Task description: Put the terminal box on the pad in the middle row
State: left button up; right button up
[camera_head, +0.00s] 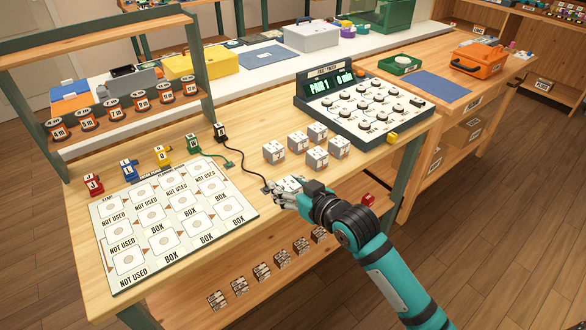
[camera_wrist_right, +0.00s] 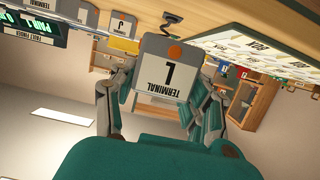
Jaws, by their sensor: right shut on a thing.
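In the right wrist view the terminal box (camera_wrist_right: 167,68), a grey block with an orange dot and the word TERMINAL, sits between the fingers of my right gripper (camera_wrist_right: 160,95), which is shut on it. In the head view my right gripper (camera_head: 285,188) is over the front part of the bench, right of the white board (camera_head: 128,275); I cannot clearly separate the box from the grey fingers there. The board has rows of printed pads marked BOX or NOT USED, including a BOX pad (camera_head: 151,215) in its middle part. My left gripper is not in view.
Several grey boxes (camera_head: 297,141) stand behind my right gripper. A black cable (camera_head: 240,164) runs from a black block to near the gripper. Coloured blocks (camera_head: 128,168) line the board's back edge. A dial console (camera_head: 360,105) stands at the back right. Bare wood lies between board and gripper.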

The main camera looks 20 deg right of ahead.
jog(key=w+d, duration=0.1)
jog(key=w, duration=0.2)
jog(key=w+d, duration=0.2)
jog(key=w, duration=0.2)
jog(key=w+d+f, duration=0.1)
jog(key=w, duration=0.2)
jog(key=shift+w+d, duration=0.2)
jog(key=shift+w, duration=0.05)
jog(key=shift+w+d, duration=0.25)
jog(key=shift+w, duration=0.3)
notch_tip(320, 180, down, 3)
jog(key=shift+r, duration=0.15)
jog(key=shift+f, duration=0.25)
jog(key=shift+f, duration=0.2)
jog(key=o, duration=1.2)
